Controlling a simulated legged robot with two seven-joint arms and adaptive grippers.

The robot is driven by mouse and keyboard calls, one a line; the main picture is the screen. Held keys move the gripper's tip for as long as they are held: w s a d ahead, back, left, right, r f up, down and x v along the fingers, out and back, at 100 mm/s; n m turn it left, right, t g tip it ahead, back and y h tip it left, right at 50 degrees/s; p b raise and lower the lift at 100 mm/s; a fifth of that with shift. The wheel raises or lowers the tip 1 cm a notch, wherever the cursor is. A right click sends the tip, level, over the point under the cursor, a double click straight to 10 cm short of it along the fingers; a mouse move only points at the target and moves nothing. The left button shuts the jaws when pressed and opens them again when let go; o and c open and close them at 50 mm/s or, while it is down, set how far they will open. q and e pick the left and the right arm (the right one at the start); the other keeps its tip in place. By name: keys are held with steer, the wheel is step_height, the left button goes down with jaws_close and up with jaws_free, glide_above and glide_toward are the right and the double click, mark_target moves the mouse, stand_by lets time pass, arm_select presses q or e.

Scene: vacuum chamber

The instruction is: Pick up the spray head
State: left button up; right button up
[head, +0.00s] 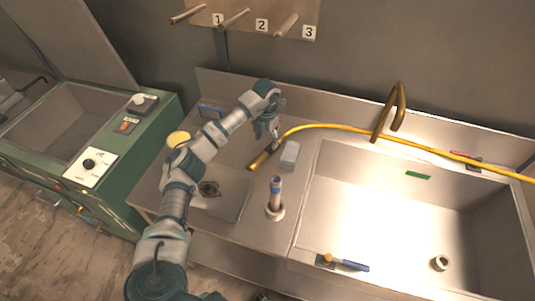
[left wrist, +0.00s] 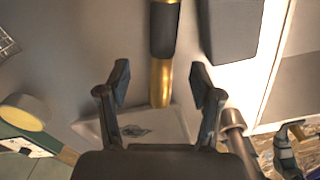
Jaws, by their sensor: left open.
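The spray head (head: 262,158) is a brass-coloured tube with a dark band at the end of the yellow hose, lying on the steel counter left of the sink. My left gripper (head: 274,132) is above it, pointing down. In the left wrist view, the left gripper (left wrist: 160,82) is open, its fingers on either side of the brass and black spray head (left wrist: 161,76), with no clear contact. A small dark part at the bottom edge of the head view (head: 262,296) seems to be my right gripper; its jaws are not readable.
A grey block (head: 289,156) lies close to the spray head's right. An upright pipe (head: 276,196) stands nearer me on the counter. A green machine (head: 95,150) stands at left.

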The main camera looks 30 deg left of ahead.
mark_target(266, 150)
arm_select(q)
steer(key=shift+a+f, duration=0.25)
steer(key=shift+f, duration=0.5)
steer(key=f, duration=0.3)
steer(key=d+f, duration=0.1)
steer(key=f, duration=0.1)
steer(key=shift+s, duration=0.35)
steer(key=shift+a, duration=0.2)
jaws_close()
